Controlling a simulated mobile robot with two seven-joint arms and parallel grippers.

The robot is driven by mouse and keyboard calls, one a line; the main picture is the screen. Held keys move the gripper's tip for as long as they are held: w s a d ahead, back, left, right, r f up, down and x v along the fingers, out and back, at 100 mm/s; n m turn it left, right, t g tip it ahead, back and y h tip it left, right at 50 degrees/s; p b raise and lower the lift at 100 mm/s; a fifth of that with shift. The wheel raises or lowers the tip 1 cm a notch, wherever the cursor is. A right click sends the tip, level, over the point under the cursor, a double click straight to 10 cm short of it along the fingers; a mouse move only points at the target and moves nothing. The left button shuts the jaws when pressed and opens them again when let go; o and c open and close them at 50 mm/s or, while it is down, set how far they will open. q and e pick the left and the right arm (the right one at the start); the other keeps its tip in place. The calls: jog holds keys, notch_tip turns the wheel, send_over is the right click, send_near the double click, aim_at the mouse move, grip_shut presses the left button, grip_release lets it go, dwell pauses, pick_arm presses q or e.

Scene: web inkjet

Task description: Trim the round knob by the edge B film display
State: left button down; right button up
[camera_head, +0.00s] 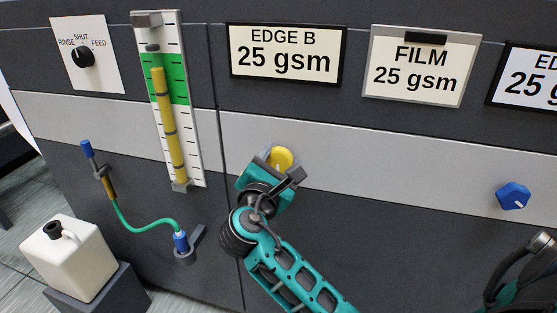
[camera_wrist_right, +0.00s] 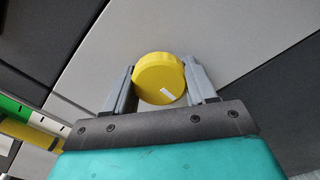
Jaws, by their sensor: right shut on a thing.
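The round knob (camera_head: 281,157) is yellow and sits on the light grey band of the panel, below the EDGE B display (camera_head: 287,53), which reads 25 gsm. In the right wrist view the yellow knob (camera_wrist_right: 159,79) has a white mark low on its face. My right gripper (camera_head: 275,160) has its fingers on both sides of the knob and is shut on it; the fingers also show in the wrist view (camera_wrist_right: 160,88). In the head view the gripper partly covers the knob. A FILM display (camera_head: 420,68) reads 25 gsm. My left gripper is not in view.
A blue knob (camera_head: 513,196) is on the band at the right. A level gauge (camera_head: 187,100) and a RINSE/SHUT/FEED dial (camera_head: 83,57) are at the left. A green hose (camera_head: 140,228) and a white jug (camera_head: 68,260) are at lower left.

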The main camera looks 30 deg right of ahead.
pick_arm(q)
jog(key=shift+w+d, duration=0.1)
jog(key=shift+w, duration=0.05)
pick_arm(e)
jog(key=shift+f, duration=0.1)
jog(key=o, duration=1)
jog(key=shift+o, duration=0.2)
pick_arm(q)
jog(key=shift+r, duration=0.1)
